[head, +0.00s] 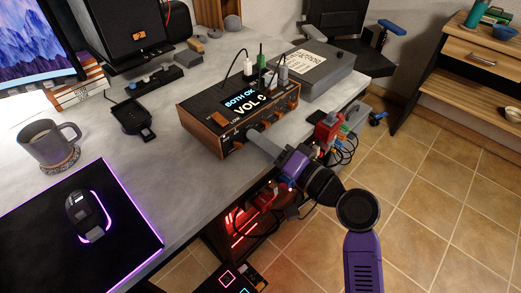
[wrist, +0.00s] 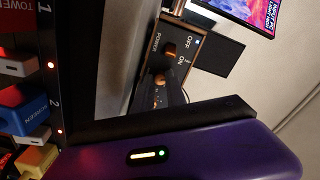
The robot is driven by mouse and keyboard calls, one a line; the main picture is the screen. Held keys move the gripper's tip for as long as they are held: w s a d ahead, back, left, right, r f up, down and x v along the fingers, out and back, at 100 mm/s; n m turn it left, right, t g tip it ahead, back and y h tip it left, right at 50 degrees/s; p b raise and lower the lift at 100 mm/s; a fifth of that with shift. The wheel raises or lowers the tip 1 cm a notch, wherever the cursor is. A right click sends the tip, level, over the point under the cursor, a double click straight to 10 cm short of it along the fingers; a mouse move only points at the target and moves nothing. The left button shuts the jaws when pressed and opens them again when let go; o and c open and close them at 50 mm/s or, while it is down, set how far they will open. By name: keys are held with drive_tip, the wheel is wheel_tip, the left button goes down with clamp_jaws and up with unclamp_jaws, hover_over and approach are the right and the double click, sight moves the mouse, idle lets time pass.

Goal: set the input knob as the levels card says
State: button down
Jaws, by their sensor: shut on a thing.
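My gripper (head: 254,137) reaches the front's left part and is shut on a copper knob there, mostly hidden by the fingers. In the wrist view the knob (wrist: 160,80) shows at the fingertips, below the orange power switch (wrist: 170,50) marked OFF and ON. A white printed card (head: 302,62) lies on a grey case; its text is unreadable.
Cables are plugged into the box's top. The grey case (head: 325,75) is right of it. A phone stand (head: 131,118), mug (head: 46,143) and mouse (head: 84,215) are to the left. Ports and coloured plugs (wrist: 25,108) show at the wrist view's left.

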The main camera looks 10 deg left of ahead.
drive_tip(key=n+b, duration=0.4)
drive_tip(key=n, duration=0.1)
drive_tip(key=shift+f+b, duration=0.2)
drive_tip(key=shift+b, duration=0.15)
drive_tip(key=shift+n, duration=0.3)
drive_tip(key=c, duration=1.6)
unclamp_jaws()
drive_tip(key=shift+r, duration=0.1)
drive_tip(key=p+v, duration=0.1)
drive_tip(key=v, duration=0.6)
drive_tip(key=shift+s+d, duration=0.3)
